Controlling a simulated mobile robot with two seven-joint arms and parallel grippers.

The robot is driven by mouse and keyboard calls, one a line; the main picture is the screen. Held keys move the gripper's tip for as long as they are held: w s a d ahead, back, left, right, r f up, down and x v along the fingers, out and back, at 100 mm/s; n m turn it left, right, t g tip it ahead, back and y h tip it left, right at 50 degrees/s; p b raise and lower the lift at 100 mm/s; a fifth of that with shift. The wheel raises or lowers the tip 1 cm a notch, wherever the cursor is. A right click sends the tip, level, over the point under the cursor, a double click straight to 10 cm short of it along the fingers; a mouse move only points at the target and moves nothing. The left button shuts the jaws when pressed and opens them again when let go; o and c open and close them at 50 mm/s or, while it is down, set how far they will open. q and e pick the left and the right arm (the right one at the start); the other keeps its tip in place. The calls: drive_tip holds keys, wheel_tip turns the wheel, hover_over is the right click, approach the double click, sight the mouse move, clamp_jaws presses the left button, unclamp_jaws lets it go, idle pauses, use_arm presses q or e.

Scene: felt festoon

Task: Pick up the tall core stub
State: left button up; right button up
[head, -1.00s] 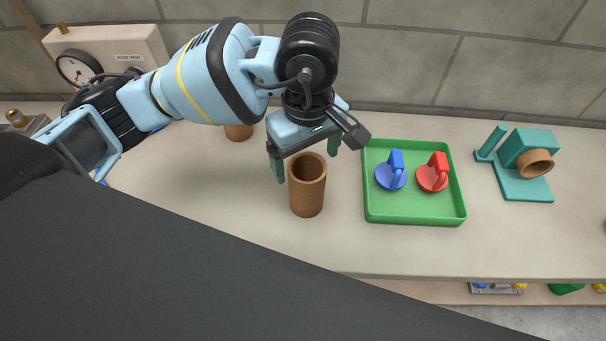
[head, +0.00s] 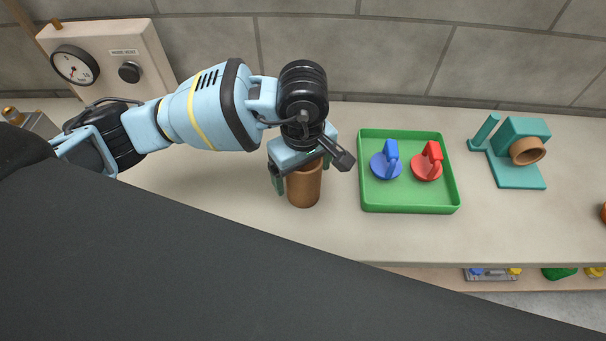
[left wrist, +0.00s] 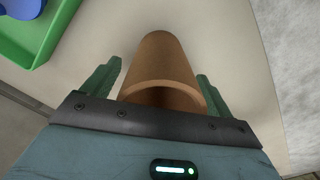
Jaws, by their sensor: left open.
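The tall core stub (head: 303,189) is a brown hollow cylinder standing upright on the bench. In the left wrist view the stub (left wrist: 162,68) stands between the two green fingers, with its open rim close to the palm. My left gripper (head: 304,176) is open and has come down around the top of the stub, one finger on each side. In the left wrist view, gaps show between the left gripper's (left wrist: 155,90) fingers and the stub. The gripper body hides part of the stub's rim in the head view. My right gripper is not in view.
A green tray (head: 410,209) with a blue-handled piece (head: 386,163) and a red-handled piece (head: 428,164) lies just right of the stub. A teal stand (head: 518,175) holding a brown ring is farther right. A gauge box (head: 110,55) stands at the back left.

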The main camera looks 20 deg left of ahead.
use_arm(q)
drive_tip(key=shift+f, duration=0.1)
drive_tip(key=c, duration=1.1)
drive_tip(key=shift+r, duration=0.5)
drive_tip(key=s+r, duration=0.4)
drive_tip(key=s, duration=1.2)
drive_tip(key=shift+d+b, duration=0.2)
drive_tip(key=shift+b, duration=0.25)
